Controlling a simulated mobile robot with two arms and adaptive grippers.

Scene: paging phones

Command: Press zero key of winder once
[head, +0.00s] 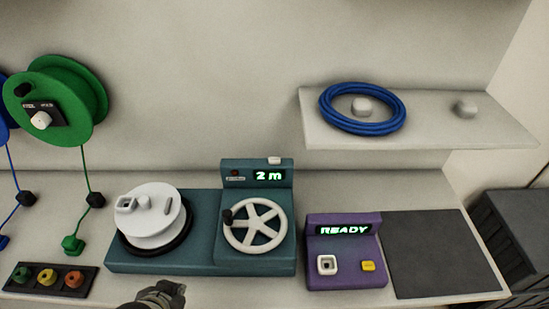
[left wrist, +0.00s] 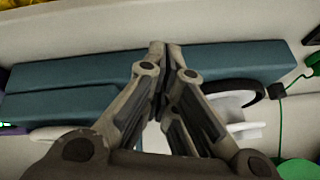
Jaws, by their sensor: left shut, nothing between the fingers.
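The winder is a teal machine (head: 205,230) on the counter, with a white reel (head: 150,212) on its left and a white spoked handwheel (head: 255,225) on its right. Its raised back panel shows "2 m" on a display (head: 268,176). A white key (head: 274,160) sits on top of that panel, and a small dark red spot is left of the display. My left gripper (head: 165,293) is shut and empty, at the front edge below the reel. In the left wrist view its closed fingers (left wrist: 165,50) point across the teal base (left wrist: 225,62). My right gripper is not in view.
A purple box (head: 345,270) reading "READY", with a yellow button, stands right of the winder beside a dark mat (head: 430,255). A green spool (head: 75,95) hangs at left above a panel of coloured buttons (head: 45,279). A shelf (head: 420,135) holds a blue coil (head: 335,115).

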